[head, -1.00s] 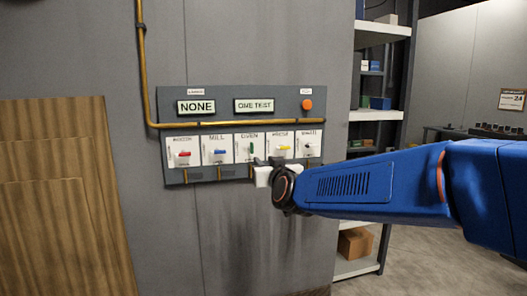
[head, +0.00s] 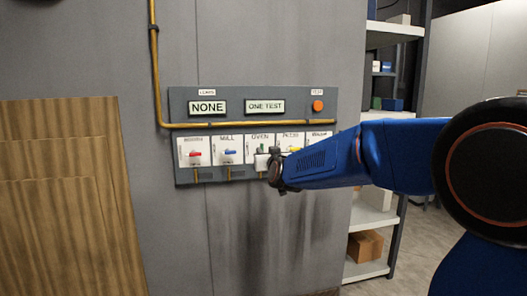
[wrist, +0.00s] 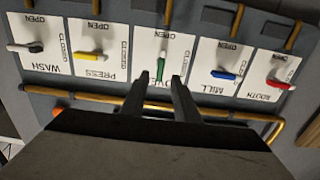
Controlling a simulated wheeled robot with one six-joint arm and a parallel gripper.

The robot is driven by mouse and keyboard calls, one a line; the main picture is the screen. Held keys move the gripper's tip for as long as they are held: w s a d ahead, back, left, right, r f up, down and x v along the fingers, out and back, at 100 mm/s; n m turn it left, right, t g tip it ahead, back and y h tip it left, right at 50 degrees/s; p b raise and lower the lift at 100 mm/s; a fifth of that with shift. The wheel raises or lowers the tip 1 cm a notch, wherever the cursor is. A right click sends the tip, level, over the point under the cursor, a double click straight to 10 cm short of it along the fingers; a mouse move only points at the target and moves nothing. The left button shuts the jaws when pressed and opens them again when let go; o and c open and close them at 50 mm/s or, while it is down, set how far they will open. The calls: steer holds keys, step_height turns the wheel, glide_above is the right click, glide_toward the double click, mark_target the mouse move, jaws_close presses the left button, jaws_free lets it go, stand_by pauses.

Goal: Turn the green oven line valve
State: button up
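The green oven valve handle (head: 262,148) is on the middle card of the wall panel (head: 240,105). In the wrist view, which shows the labels upside down, the green handle (wrist: 161,67) stands upright in the picture, while the neighbouring handles lie across. My gripper (wrist: 160,80) is open, its two dark fingers apart, with the handle's end in line with the gap between the tips. I cannot tell whether they touch it. In the head view my gripper (head: 262,163) covers the lower part of the oven card.
Red (head: 195,154), blue (head: 230,152) and yellow (wrist: 89,56) handles and the black wash handle (wrist: 36,47) sit on neighbouring cards. A copper pipe (head: 215,125) crosses above the cards. An orange test button (head: 318,106) is at upper right. Shelves (head: 395,30) stand right.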

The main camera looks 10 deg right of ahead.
mark_target(263, 149)
steer(key=shift+w, duration=1.95)
jaws_close()
